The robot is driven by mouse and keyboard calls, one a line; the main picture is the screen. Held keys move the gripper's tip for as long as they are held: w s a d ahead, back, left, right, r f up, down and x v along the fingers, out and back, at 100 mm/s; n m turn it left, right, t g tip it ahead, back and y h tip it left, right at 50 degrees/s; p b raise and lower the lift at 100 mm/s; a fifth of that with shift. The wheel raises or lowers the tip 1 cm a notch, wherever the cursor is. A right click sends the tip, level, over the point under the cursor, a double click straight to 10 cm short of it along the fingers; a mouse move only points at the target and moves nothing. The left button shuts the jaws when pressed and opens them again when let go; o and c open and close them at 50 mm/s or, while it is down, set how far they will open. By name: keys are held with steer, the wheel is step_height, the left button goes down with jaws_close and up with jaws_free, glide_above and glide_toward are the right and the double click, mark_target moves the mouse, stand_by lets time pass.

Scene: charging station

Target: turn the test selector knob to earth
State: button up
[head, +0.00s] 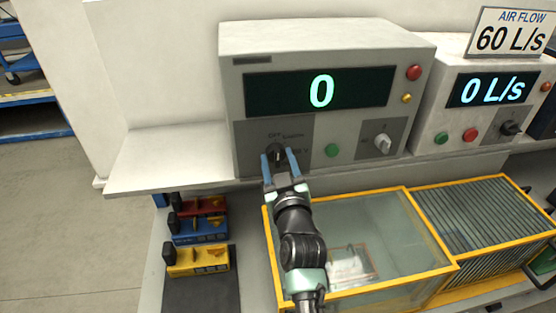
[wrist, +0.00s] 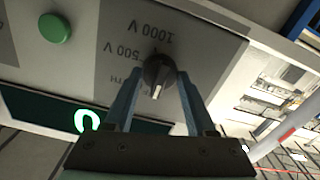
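The test selector knob (head: 276,152) is a dark round knob on the grey panel at the lower left of the tester. It also shows in the wrist view (wrist: 157,74), upside down, with a white pointer mark aimed toward the bottom of that picture. Labels "1000 V", "500 V" and a partly hidden "...RTH" surround it. The pointer is not on the two voltage labels. My gripper (head: 278,156) is open, its blue fingers either side of the knob. The wrist view shows the fingertips (wrist: 160,72) flanking it; I cannot tell whether they touch it.
The tester's display (head: 320,91) reads 0. A green button (head: 332,150) and another selector (head: 383,143) are right of the knob. A yellow-framed clear box (head: 395,240) stands below. Coloured padlock-like blocks (head: 198,258) sit lower left. A ledge (head: 165,155) runs left.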

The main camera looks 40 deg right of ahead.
jaws_close()
steer(key=shift+m, duration=0.4)
steer(key=m, duration=0.3)
steer(key=shift+m+b, duration=0.4)
steer(key=m, duration=0.4)
steer(key=shift+m, duration=0.7)
steer(key=o, duration=0.8)
jaws_free()
